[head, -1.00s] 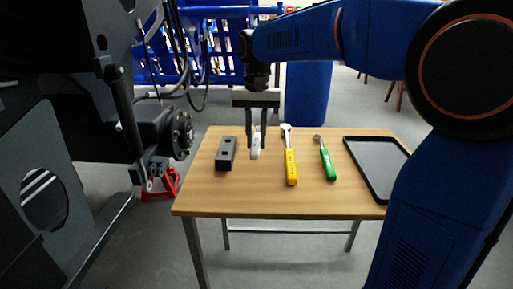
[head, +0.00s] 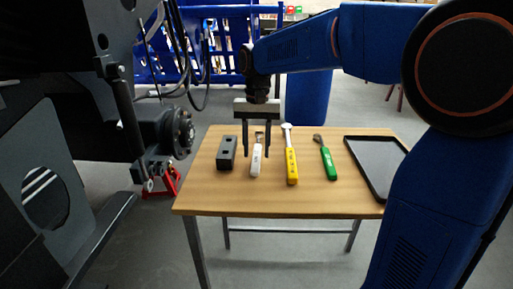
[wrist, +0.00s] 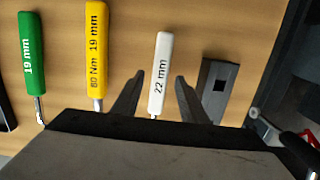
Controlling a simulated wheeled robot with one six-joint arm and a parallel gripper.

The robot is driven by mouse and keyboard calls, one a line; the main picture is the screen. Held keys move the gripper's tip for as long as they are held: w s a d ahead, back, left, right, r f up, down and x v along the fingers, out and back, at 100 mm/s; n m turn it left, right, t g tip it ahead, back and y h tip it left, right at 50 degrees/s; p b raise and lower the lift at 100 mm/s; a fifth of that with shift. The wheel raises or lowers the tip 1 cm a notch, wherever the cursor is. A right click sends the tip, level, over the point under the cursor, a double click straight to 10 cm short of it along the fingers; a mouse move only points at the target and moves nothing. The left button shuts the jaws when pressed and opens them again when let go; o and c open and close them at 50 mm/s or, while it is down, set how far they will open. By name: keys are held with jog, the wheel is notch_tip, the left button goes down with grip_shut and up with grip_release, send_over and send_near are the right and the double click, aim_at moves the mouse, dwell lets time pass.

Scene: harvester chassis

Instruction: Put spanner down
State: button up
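The white-handled spanner (head: 256,160) lies on the wooden table (head: 240,196), between the dark block and the yellow tool. In the wrist view its handle (wrist: 160,75) reads "22 mm", and its far end is hidden behind my gripper's body. My gripper (head: 258,153) is open above the spanner, pointing down. In the wrist view its fingers (wrist: 157,88) stand on either side of the handle, apart from it.
A yellow tool (head: 290,160) and a green one (head: 327,162) lie to the right, then a black tray (head: 376,164). A dark block (head: 227,153) with holes sits left. The dark harvester chassis (head: 85,95) stands left of the table. The table's front strip is clear.

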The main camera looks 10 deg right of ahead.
jog(key=shift+r, duration=0.1)
notch_tip(320, 180, up, 12)
jog(key=w, duration=0.1)
jog(key=shift+d, duration=0.25)
jog(key=shift+w, duration=0.1)
